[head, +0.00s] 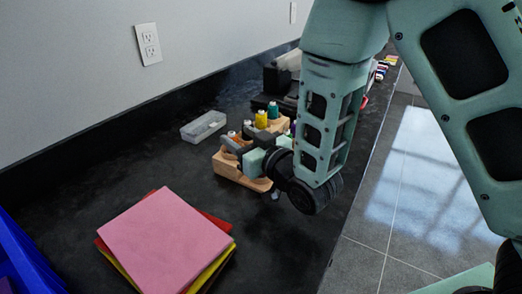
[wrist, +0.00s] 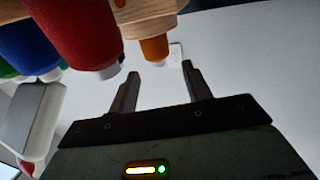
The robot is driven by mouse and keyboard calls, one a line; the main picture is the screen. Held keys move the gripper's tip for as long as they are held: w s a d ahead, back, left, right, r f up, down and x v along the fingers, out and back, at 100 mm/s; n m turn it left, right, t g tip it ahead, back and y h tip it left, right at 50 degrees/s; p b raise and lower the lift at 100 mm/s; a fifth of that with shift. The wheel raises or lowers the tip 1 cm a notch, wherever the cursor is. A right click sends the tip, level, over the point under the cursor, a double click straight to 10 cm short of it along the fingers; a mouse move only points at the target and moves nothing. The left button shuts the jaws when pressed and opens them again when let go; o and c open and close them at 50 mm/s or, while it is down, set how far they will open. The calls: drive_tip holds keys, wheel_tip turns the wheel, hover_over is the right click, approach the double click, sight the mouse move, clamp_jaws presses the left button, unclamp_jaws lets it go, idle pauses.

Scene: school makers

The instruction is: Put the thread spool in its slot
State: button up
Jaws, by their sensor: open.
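A wooden spool rack (head: 228,168) stands on the dark counter, partly hidden behind my arm. A yellow spool (head: 261,119) and a teal spool (head: 272,110) stand upright at its back. My gripper (wrist: 160,72) is open, with its fingers reaching over the rack. In the wrist view an orange spool (wrist: 155,49) shows just beyond and between the fingertips, not gripped. A red spool (wrist: 88,45), a blue spool (wrist: 25,48) and a green spool (wrist: 8,70) are to the left of the fingers. I cannot tell which spool or slot the task means.
A clear plastic tray (head: 204,126) lies behind the rack by the wall. A stack of pink, red and yellow sheets (head: 165,240) is at the front left, beside a blue bin (head: 25,260). A black machine (head: 280,80) stands farther back. The counter's right edge drops to floor.

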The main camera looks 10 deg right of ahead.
drive_tip(key=shift+s+d+r+p, duration=0.2)
drive_tip(key=shift+s+d+p, duration=0.1)
drive_tip(key=shift+s+p, duration=0.25)
drive_tip(key=shift+s+d+r+p, duration=0.15)
drive_tip(key=shift+s+d+p, duration=0.15)
drive_tip(key=shift+s+p, duration=0.25)
drive_tip(key=p, duration=0.3)
drive_tip(key=shift+s+d+p, duration=0.15)
drive_tip(key=shift+s+p, duration=0.15)
drive_tip(key=shift+s, duration=0.1)
drive_tip(key=p+v, duration=0.2)
drive_tip(key=p, duration=0.3)
drive_tip(key=shift+s+d+f, duration=0.1)
drive_tip(key=shift+s+f, duration=0.2)
drive_tip(key=shift+f, duration=0.2)
drive_tip(key=shift+s+d+f, duration=0.1)
drive_tip(key=shift+s, duration=0.15)
drive_tip(key=shift+s+d, duration=0.2)
drive_tip(key=shift+s, duration=0.05)
drive_tip(key=shift+s+d+r+p, duration=0.25)
drive_tip(key=shift+s+d+p, duration=0.05)
drive_tip(key=shift+s+p, duration=0.15)
